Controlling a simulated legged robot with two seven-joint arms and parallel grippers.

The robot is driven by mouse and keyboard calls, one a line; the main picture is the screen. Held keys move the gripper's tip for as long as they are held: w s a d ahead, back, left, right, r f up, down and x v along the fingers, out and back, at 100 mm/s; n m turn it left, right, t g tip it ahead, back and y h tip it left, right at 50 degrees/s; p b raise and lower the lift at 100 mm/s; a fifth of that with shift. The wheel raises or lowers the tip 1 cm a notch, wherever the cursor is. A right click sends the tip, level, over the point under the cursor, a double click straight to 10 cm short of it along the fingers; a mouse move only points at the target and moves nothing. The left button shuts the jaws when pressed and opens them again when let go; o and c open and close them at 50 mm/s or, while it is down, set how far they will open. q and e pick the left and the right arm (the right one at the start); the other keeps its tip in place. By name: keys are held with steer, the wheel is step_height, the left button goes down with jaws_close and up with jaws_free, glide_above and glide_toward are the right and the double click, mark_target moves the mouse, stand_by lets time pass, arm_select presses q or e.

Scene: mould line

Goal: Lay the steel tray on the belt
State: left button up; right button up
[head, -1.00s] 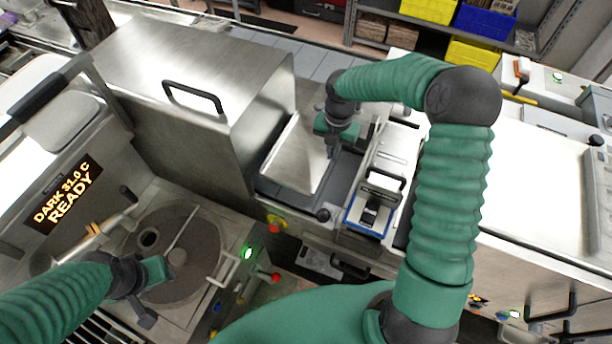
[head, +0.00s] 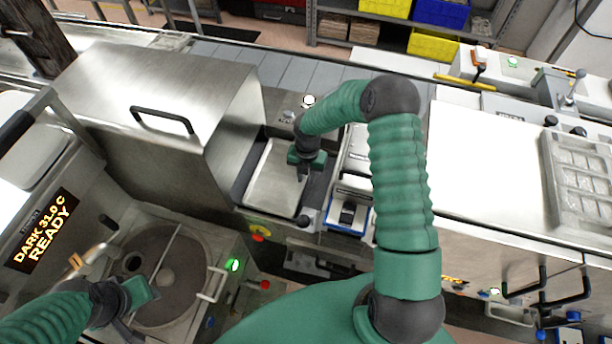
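The steel tray (head: 270,183) is a shallow, bright rectangle in the middle of the head view. It lies flat over a dark grey bed (head: 239,186), which I take to be the belt, just right of the big steel housing. I cannot tell whether its underside touches the bed all over. My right gripper (head: 303,174) points down at the tray's right edge; its fingers are small and dark, and whether they pinch the rim is unclear. My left gripper (head: 136,308) hangs over the round machine at lower left, away from the tray; its finger gap is unclear.
The steel housing (head: 150,100) with a black handle stands left of the tray. A small blue-and-white device (head: 348,215) sits close on its right. A moulded tray (head: 582,180) lies on the far right counter. A segmented grey strip (head: 300,76) runs behind.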

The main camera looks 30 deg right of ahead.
steer(key=shift+r, duration=0.3)
step_height(320, 180, up, 12)
steer(key=b, duration=0.2)
steer(key=shift+f+b, duration=0.25)
steer(key=shift+b, duration=0.15)
